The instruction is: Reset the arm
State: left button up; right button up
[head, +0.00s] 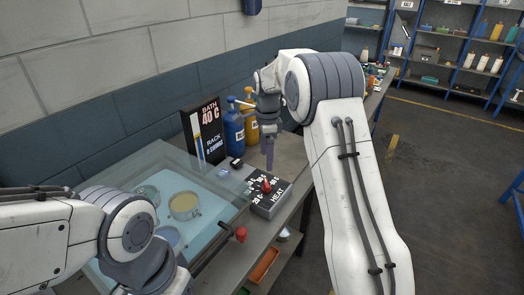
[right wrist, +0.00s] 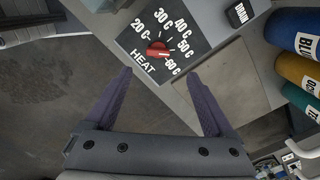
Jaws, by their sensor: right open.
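My right gripper (head: 268,160) hangs fingers-down above the grey HEAT control box (head: 268,205) on the bench. In the right wrist view its two fingers (right wrist: 158,78) are wide apart with nothing between them. The red heat knob (head: 266,185) sits on the box top. It also shows in the right wrist view (right wrist: 158,50), ahead of the fingertips and apart from them, amid marks from 20 C to 60 C. Its pointer is toward the right, near the 50 and 60 C marks; I cannot tell which. My left arm enters at lower left; its gripper is out of the picture.
A glass-covered bath (head: 150,165) with round dishes fills the bench's left side. A "BATH 40 C" sign (head: 205,132), a blue bottle (head: 233,133) and a yellow bottle (head: 250,122) stand by the wall. A red-knobbed lever (head: 241,233) juts from the front. Open floor lies right.

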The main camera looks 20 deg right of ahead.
jog(key=s+a+r+n, duration=0.1)
jog(key=s+a+n, duration=0.1)
jog(key=a, duration=0.1)
jog(key=s+a+r+n, duration=0.1)
jog(key=s+a+n, duration=0.1)
jog(key=a, duration=0.1)
jog(key=s+a+r+n, duration=0.1)
jog(key=s+a+n, duration=0.1)
jog(key=s+a, duration=0.1)
jog(key=shift+a+r+n, duration=0.3)
jog(key=shift+a, duration=0.2)
jog(key=s+a+r+n, duration=0.2)
jog(key=s+a+n, duration=0.5)
jog(key=s, duration=0.4)
jog(key=s+f+n+y, duration=0.1)
jog(key=s+f+n, duration=0.2)
jog(key=s+n, duration=1)
jog(key=s, duration=0.6)
jog(key=shift+a, duration=0.25)
